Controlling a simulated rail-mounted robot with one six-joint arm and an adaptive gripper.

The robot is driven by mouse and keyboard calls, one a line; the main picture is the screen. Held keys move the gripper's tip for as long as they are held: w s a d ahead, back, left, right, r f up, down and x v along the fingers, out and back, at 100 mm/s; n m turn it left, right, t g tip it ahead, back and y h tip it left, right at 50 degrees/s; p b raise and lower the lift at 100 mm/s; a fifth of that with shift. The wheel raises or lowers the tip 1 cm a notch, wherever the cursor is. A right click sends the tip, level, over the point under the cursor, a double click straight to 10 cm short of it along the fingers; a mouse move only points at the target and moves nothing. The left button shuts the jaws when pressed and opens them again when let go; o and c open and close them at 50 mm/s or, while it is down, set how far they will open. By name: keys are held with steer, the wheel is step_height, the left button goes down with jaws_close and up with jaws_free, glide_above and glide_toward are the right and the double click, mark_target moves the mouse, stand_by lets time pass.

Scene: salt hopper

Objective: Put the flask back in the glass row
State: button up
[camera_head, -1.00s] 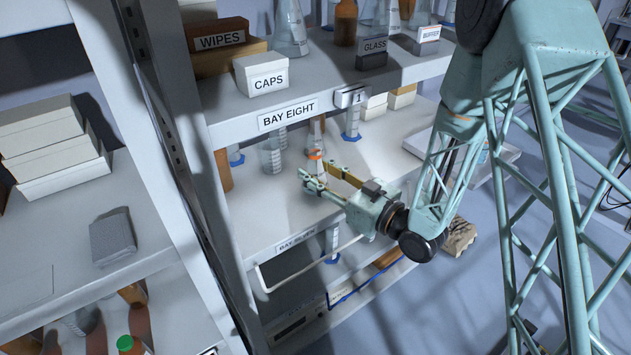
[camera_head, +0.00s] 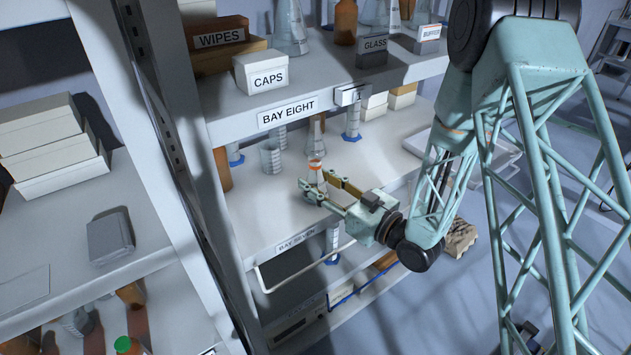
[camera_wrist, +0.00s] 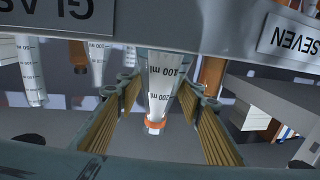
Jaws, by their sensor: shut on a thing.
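The flask (camera_head: 315,174) is a clear conical glass with an orange band round its narrow neck. In the head view it is at my gripper (camera_head: 322,187), above the BAY SEVEN shelf (camera_head: 262,213), partly hidden by the fingers. In the wrist view the flask (camera_wrist: 160,85) lies between the two ridged finger pads of my gripper (camera_wrist: 158,98), with volume marks on its glass. My gripper is shut on it. A GLASS label block (camera_head: 375,50) stands on the upper shelf (camera_head: 300,78), with glassware behind it. I cannot tell whether the flask's base touches the shelf.
On the BAY SEVEN shelf, a beaker (camera_head: 270,158) and a blue-footed cylinder (camera_head: 352,122) stand behind my gripper. The BAY EIGHT shelf edge hangs above. A CAPS box (camera_head: 261,73) and a WIPES box (camera_head: 222,40) stand on it. The front of the lower shelf is fairly clear.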

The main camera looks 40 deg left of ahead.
steer(key=o, duration=1)
steer(key=shift+r, duration=0.1)
steer(key=shift+s+d+p, duration=0.25)
steer(key=shift+s+d, duration=0.05)
steer(key=shift+d, duration=1.7)
steer(key=shift+s+d+p, duration=0.2)
steer(key=shift+s+d, duration=0.05)
steer(key=shift+d, duration=1.7)
steer(key=shift+s+d+p, duration=0.25)
steer(key=shift+s+d, duration=0.05)
steer(key=shift+d, duration=1.7)
steer(key=shift+w, duration=0.1)
